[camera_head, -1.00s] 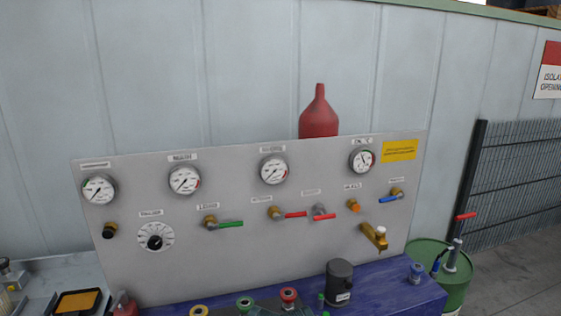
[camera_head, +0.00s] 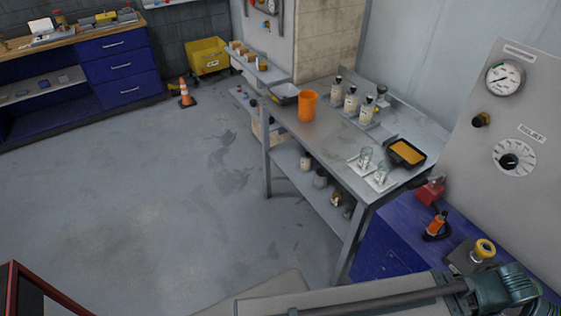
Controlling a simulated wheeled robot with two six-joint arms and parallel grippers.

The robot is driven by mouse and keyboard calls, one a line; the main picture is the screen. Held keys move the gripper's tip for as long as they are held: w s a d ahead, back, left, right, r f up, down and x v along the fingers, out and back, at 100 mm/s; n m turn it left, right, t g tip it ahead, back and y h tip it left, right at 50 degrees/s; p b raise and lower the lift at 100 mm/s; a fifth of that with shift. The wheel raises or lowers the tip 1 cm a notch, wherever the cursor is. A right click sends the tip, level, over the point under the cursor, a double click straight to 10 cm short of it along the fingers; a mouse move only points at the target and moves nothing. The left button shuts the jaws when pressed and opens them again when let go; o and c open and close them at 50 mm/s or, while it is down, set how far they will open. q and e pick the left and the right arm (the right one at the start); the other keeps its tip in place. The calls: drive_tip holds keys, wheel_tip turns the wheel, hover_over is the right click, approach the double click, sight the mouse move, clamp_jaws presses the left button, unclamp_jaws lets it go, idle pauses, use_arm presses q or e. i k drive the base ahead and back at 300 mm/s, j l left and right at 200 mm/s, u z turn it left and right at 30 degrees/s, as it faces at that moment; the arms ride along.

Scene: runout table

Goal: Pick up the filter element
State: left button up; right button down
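I cannot single out a filter element with certainty. On the grey metal bench (camera_head: 335,137) a black rectangular frame or tray with a flat orange-yellow inside (camera_head: 407,152) lies near the right end. Two small glass vessels (camera_head: 365,157) stand on white pads beside it. An orange cup-like container (camera_head: 307,106) stands upright at the bench's left part. Several labelled bottles (camera_head: 351,100) stand at the back. Neither of my grippers shows in the view.
A blue cabinet (camera_head: 400,232) with a gauge panel (camera_head: 530,110) stands at right. A teal machine part (camera_head: 490,290) and a long beam fill the bottom right. Blue drawers (camera_head: 115,65), a traffic cone (camera_head: 187,93) and a yellow bin (camera_head: 208,56) are behind. The left floor is clear.

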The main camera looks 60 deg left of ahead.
sight(306, 157)
drive_tip(key=u, duration=1.95)
drive_tip(key=i+j+z, duration=0.55)
drive_tip(key=j, duration=0.4)
drive_tip(key=i+j+z, duration=0.4)
drive_tip(key=j, duration=0.4)
drive_tip(key=i+j+z, duration=0.2)
drive_tip(key=j, duration=0.2)
